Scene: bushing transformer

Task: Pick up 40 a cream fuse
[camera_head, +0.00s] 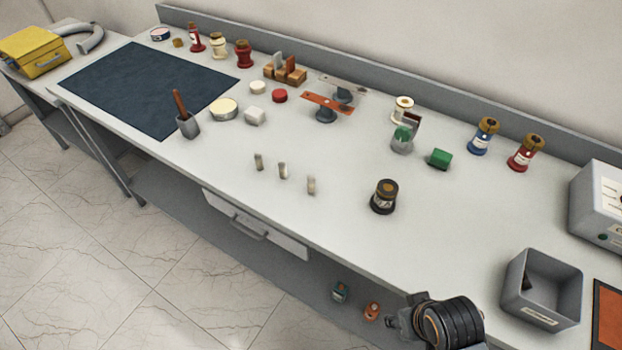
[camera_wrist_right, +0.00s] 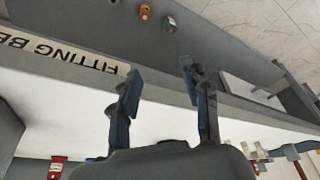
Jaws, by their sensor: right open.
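Three small cream-and-grey cylinders stand upright in a loose row near the front of the bench in the head view: a left one (camera_head: 258,161), a middle one (camera_head: 283,170) and a right one (camera_head: 311,185). They look like fuses, but I cannot read any rating. My right gripper (camera_head: 396,322) is at the bench's front edge, lower right, well apart from them. In the right wrist view its two fingers (camera_wrist_right: 161,76) are spread with nothing between them. My left gripper is out of view.
A dark jar with a brown top (camera_head: 384,197) stands right of the cylinders. A grey bin (camera_head: 512,292) is near the right end. A green block (camera_head: 440,158) and an orange-topped stand (camera_head: 327,104) lie farther back.

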